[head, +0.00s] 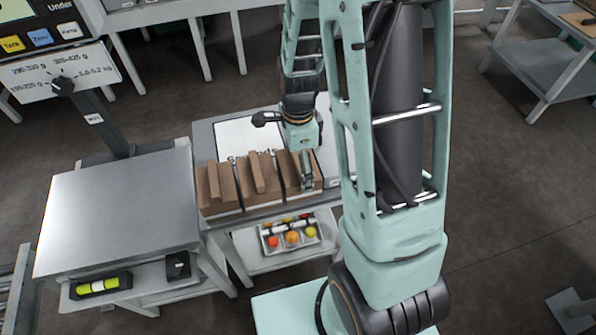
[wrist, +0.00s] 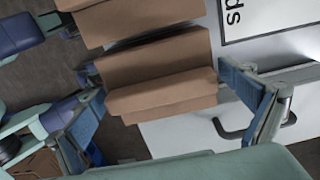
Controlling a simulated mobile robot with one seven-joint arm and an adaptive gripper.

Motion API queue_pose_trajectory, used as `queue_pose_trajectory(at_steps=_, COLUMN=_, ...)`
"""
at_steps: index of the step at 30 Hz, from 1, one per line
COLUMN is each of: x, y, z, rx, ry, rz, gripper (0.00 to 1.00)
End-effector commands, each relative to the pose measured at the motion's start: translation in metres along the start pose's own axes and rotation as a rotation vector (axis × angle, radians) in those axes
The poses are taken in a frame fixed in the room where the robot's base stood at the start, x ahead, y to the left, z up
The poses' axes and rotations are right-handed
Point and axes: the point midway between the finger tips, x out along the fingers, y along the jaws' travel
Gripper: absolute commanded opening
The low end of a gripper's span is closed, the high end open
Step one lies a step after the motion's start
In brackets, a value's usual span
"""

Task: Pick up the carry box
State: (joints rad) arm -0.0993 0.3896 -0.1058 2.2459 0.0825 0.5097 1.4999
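Several brown cardboard carry boxes with raised ridges on top stand in a row on a bench in the head view; the rightmost one (head: 297,185) is under my gripper (head: 307,172). In the wrist view, a brown carry box (wrist: 160,98) with a raised ridge lies between the two blue-padded fingers of my gripper (wrist: 157,78). The fingers are spread wide, one at each end of it. I cannot tell whether they touch it. Another brown box (wrist: 135,20) is just beyond it.
A white sheet with lettering (head: 245,135) lies behind the boxes. A steel-topped scale table (head: 120,215) is on the left. A divided tray of tomatoes (head: 268,244) sits on the shelf below. A black handle (wrist: 235,132) shows at right in the wrist view.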

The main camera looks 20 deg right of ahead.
Motion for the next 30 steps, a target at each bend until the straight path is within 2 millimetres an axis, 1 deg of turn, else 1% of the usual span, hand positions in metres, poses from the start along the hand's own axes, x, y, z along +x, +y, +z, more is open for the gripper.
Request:
queue_pose_trajectory(at_steps=1, x=0.000, y=0.000, z=0.000, rx=0.000, ry=0.000, rz=0.000, gripper=0.88)
queue_pose_trajectory(at_steps=2, x=0.000, y=0.000, z=0.000, rx=0.000, ry=0.000, rz=0.000, gripper=0.85)
queue_pose_trajectory(at_steps=9, x=0.000, y=0.000, z=0.000, rx=0.000, ry=0.000, rz=0.000, gripper=0.58)
queue_pose_trajectory(at_steps=16, x=-0.001, y=-0.001, z=0.000, rx=0.000, ry=0.000, rz=-0.001, gripper=0.57)
queue_pose_trajectory(at_steps=20, x=-0.004, y=-0.001, z=-0.001, rx=0.000, ry=0.000, rz=-0.001, gripper=0.57)
queue_pose_trajectory(at_steps=26, x=-0.019, y=-0.004, z=-0.006, rx=0.001, ry=0.000, rz=-0.003, gripper=0.57)
queue_pose_trajectory(at_steps=30, x=-0.036, y=-0.006, z=-0.011, rx=-0.001, ry=0.000, rz=-0.003, gripper=0.57)
